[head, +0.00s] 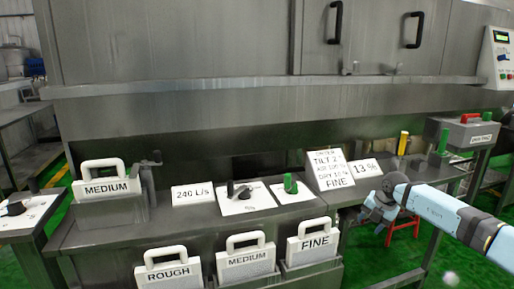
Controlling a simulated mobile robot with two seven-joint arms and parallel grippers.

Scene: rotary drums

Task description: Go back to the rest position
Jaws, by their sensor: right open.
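My right arm comes in from the right edge with a pale blue forearm and a dark wrist. My right gripper (368,214) is open and small in view, in front of the bench's right part, below the white card reading 13.96 (365,168). I see nothing held in it. My left gripper and left arm are not in view.
A steel bench (130,238) bears a MEDIUM plate (106,187), a knob panel (246,203), a green knob (290,184) and an order card (330,169). ROUGH (168,272), MEDIUM (246,260) and FINE (314,243) plates stand in front. A red stool (404,226) is behind my arm.

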